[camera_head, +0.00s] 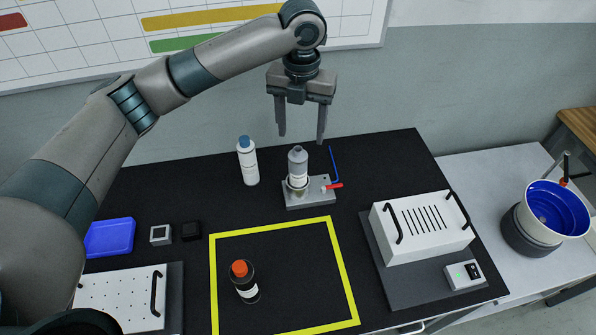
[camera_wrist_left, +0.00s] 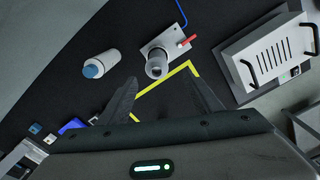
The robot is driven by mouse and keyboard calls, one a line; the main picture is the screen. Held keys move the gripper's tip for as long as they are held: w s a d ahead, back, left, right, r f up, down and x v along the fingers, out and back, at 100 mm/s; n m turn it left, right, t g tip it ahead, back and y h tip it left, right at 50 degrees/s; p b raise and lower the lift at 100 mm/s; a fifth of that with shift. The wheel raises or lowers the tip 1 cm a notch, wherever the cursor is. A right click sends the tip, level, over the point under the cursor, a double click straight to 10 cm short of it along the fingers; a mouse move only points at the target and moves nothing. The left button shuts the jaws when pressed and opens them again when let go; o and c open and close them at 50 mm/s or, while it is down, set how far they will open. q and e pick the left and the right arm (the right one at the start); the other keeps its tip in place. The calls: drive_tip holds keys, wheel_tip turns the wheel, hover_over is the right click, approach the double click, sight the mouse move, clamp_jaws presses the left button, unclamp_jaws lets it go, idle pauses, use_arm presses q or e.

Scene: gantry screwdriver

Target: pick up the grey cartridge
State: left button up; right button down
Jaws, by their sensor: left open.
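The grey cartridge (camera_head: 298,163) stands upright on a small grey metal fixture (camera_head: 309,196) on the black table. The fixture has a red lever and a blue tube. My left gripper (camera_head: 301,138) is open and empty, pointing down above the cartridge, with its fingertips higher than the cartridge top. In the left wrist view the cartridge (camera_wrist_left: 156,66) shows beyond the two spread fingers (camera_wrist_left: 165,98), not between them. My right gripper is not in view.
A white bottle with a blue cap (camera_head: 248,162) stands left of the fixture. An orange-capped dark bottle (camera_head: 243,281) stands inside the yellow frame (camera_head: 350,292). A white vented box (camera_head: 424,226) is at right. A blue tray (camera_head: 110,238) lies at left.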

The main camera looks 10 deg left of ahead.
sight(300, 155)
use_arm(q)
wheel_tip(300, 155, down, 5)
drive_tip(key=shift+s+r+p, duration=0.1)
drive_tip(key=shift+r+p, duration=0.05)
drive_tip(key=shift+p, duration=0.45)
wheel_tip(300, 155, down, 4)
drive_tip(key=shift+r+p, duration=0.1)
drive_tip(key=shift+p, duration=0.35)
drive_tip(key=shift+f, duration=0.6)
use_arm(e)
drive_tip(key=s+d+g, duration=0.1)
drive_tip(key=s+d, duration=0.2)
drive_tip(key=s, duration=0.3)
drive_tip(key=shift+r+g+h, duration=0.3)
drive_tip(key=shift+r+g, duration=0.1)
use_arm(q)
drive_tip(key=shift+f, duration=0.1)
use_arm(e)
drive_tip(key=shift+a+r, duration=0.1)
